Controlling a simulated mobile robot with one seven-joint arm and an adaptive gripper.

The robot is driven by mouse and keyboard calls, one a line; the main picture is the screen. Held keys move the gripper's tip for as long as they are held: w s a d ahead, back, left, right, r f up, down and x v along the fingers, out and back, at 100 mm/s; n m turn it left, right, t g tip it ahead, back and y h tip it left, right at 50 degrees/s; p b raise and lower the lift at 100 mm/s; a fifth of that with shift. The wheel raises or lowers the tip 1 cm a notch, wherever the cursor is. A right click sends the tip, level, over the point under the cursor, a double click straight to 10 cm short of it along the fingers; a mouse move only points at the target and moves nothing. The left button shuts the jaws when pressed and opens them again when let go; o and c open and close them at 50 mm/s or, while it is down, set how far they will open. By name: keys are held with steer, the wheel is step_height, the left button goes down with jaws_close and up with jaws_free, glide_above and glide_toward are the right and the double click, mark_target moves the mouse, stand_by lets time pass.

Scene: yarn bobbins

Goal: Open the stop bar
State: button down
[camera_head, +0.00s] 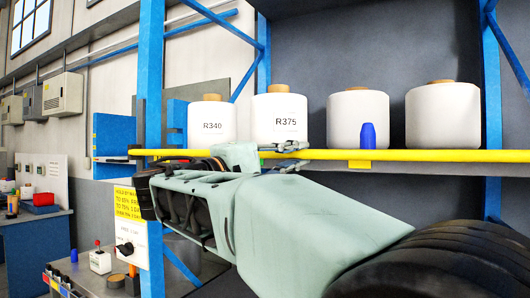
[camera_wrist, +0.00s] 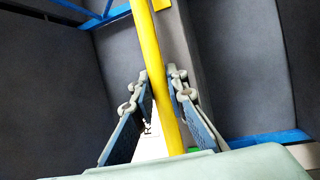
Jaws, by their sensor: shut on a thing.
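The stop bar is a long yellow bar (camera_head: 430,155) running level across the front of the bobbin shelf in the head view. In the wrist view the bar (camera_wrist: 149,35) passes between the fingers of my gripper (camera_wrist: 161,84), one finger on each side. My gripper is shut on the bar. In the head view my gripper (camera_head: 290,147) is at the bar in front of the bobbin marked R375 (camera_head: 279,119), and my arm hides part of the bar.
White bobbins stand behind the bar, including R340 (camera_head: 211,123) and two unmarked ones (camera_head: 357,119) at right. A blue cone (camera_head: 368,135) stands near the bar. A blue upright (camera_head: 151,80) is at left, beside a panel with a knob and yellow label (camera_head: 128,205).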

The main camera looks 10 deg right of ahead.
step_height(320, 180, down, 4)
steer(key=shift+f+b, duration=0.15)
steer(key=shift+b, duration=1.1)
steer(key=c, duration=1.9)
jaws_free()
steer(key=shift+a, duration=0.1)
steer(key=v, duration=1.2)
